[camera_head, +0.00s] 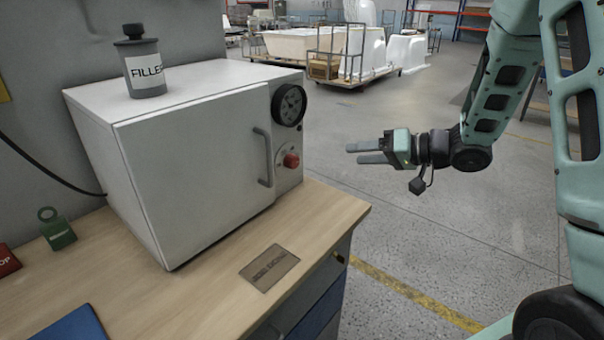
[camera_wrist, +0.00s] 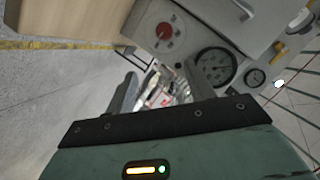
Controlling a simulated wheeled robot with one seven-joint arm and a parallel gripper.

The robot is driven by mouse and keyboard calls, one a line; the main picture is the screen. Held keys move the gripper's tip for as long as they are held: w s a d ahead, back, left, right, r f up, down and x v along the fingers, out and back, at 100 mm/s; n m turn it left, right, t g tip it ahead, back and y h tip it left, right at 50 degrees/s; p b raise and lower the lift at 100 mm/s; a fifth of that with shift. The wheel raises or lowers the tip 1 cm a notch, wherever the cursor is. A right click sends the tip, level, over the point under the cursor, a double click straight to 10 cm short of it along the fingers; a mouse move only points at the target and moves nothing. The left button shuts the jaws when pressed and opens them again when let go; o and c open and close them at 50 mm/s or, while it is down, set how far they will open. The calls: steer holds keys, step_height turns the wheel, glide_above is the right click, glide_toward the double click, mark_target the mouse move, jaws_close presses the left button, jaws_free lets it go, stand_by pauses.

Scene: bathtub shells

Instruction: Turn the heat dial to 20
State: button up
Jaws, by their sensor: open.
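The white oven (camera_head: 190,165) stands on the wooden bench, its door closed. Its right panel carries a red knob (camera_head: 291,160), which looks like the heat dial, below a round black gauge (camera_head: 289,105). The red knob also shows in the wrist view (camera_wrist: 165,31), inside a pale ring whose marks are too small to read; the gauge (camera_wrist: 215,66) is beside it. My gripper (camera_head: 364,152) is open and empty in the air, to the right of the knob and apart from it. Both fingers show in the wrist view (camera_wrist: 160,85).
A filler can (camera_head: 145,65) stands on the oven. The door handle (camera_head: 264,157) juts out left of the knob. The wooden bench (camera_head: 215,295) bears a small plate (camera_head: 269,268) and a green padlock-shaped item (camera_head: 57,229). Open floor lies around my gripper.

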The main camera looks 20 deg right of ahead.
steer(key=s+d+y, duration=0.1)
glide_toward(297, 161)
steer(key=shift+m, duration=0.3)
steer(key=p+x, duration=0.1)
steer(key=x, duration=0.7)
steer(key=shift+w+a, duration=0.25)
steer(key=c, duration=1)
